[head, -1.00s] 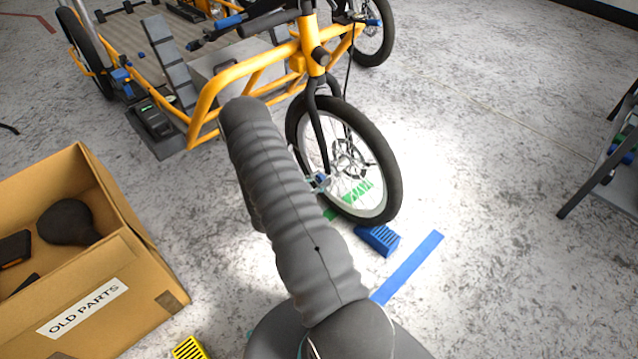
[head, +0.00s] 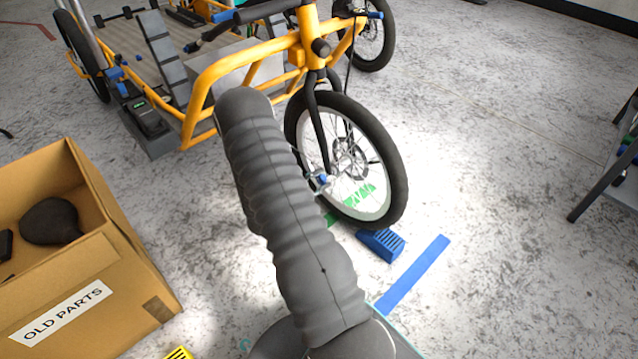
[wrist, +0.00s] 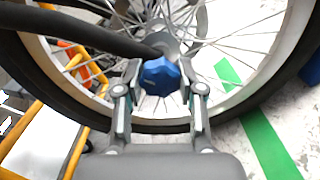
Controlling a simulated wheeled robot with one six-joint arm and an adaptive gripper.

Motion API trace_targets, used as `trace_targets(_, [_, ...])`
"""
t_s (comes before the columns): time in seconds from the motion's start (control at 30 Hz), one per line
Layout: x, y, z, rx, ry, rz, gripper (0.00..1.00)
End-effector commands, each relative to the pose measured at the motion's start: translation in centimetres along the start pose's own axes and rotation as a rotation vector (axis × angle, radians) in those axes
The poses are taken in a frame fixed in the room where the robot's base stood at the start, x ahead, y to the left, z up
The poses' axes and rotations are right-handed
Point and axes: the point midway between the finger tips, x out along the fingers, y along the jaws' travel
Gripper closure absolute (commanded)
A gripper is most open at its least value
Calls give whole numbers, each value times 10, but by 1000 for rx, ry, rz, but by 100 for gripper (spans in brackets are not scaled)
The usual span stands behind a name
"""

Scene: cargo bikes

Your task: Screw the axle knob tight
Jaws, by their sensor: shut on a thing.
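The blue axle knob (wrist: 160,76) sits at the hub end of the front wheel, at the foot of the dark fork leg (wrist: 75,30) in the wrist view. My gripper (wrist: 160,82) is shut on it, with one finger on each side. In the head view the front wheel (head: 392,150) of the yellow cargo bike (head: 225,72) stands upright.
A blue chock (head: 380,243) lies by the wheel, and a blue floor strip (head: 415,275) is near it. An open cardboard box (head: 125,240) marked OLD PARTS stands at the left. A grey table or shelf (head: 600,190) is at the right edge. The floor between is clear.

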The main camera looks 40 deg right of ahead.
Motion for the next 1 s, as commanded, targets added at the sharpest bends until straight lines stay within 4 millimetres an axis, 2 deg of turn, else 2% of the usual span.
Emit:
trace_targets(0.4, [0, -1, 1, 224, -1, -2, 97])
trace_targets(1.0, [0, -1, 0, 267, -1, -2, 97])
